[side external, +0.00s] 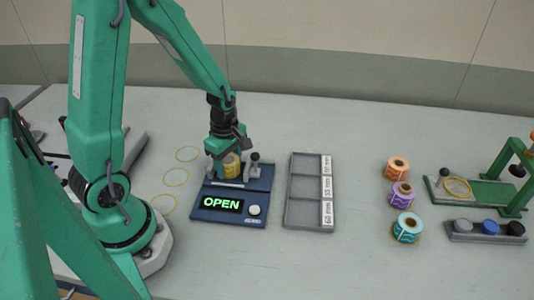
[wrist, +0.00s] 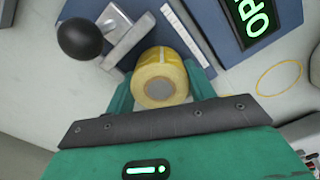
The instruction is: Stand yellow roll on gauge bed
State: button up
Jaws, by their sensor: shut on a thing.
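The yellow roll (side external: 231,164) is between the jaws of my gripper (side external: 231,160), over the blue gauge (side external: 231,207) in the side view. In the wrist view the yellow roll (wrist: 159,80) shows its round end and pale core, with a green finger of my gripper (wrist: 160,90) on each side. The gauge (wrist: 215,30) lies behind it, with a grey metal jaw block (wrist: 122,37) and a dark round knob (wrist: 80,39) close by. The gauge display reads OPEN. I cannot tell whether the roll touches the gauge bed.
A grey tray (side external: 309,228) with labelled compartments stands empty to the right of the gauge. Orange (side external: 397,168), purple (side external: 401,195) and teal (side external: 407,228) rolls stand farther right. A green rewinder stand (side external: 480,190) is at the far right. Yellow rings (side external: 176,177) mark the table left of the gauge.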

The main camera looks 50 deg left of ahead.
aim_at(228, 159)
jog(key=shift+f, duration=0.1)
jog(key=o, duration=1.1)
notch_tip(228, 159, up, 12)
dwell(0.4)
dwell(0.5)
